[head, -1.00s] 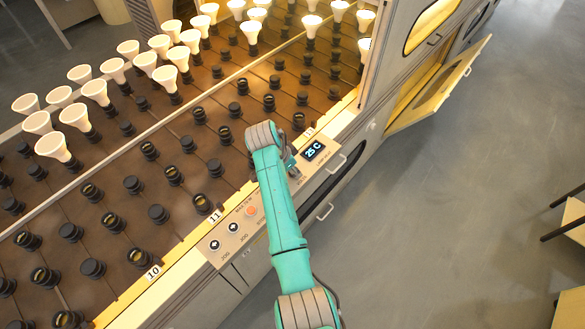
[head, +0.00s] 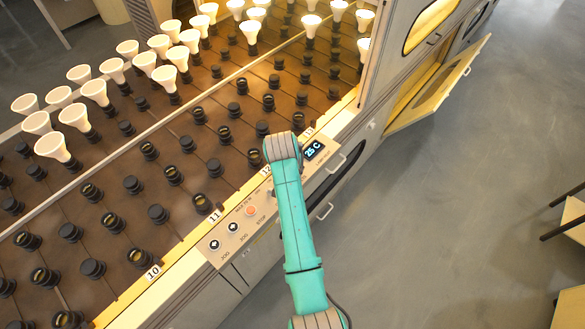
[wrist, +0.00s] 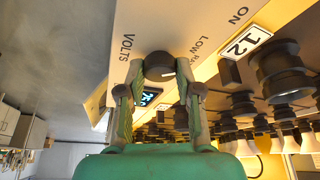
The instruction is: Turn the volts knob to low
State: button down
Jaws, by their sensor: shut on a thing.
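The volts knob (wrist: 158,64) is a dark round knob on the pale control panel (wrist: 190,20) in the wrist view. The word VOLTS is printed to its left and LOW to its upper right, with a partly hidden label beside LOW. A light mark shows on the knob's lower right side. My gripper (wrist: 159,68) has its two green fingers on either side of the knob, shut on it. In the head view my arm hides the knob and the fingers; the panel (head: 238,236) shows beside the arm.
A lit display reading 25 C (head: 314,151) sits on the panel close to my wrist. Jog and stop buttons (head: 251,211) lie to the left. Behind is a rack with dark sockets and several white bulbs (head: 75,117).

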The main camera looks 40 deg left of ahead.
jog(key=shift+n, duration=0.3)
jog(key=c, duration=0.8)
grip_release()
jog(key=shift+o, duration=0.2)
jog(key=v, duration=1.2)
jog(key=shift+d, duration=0.2)
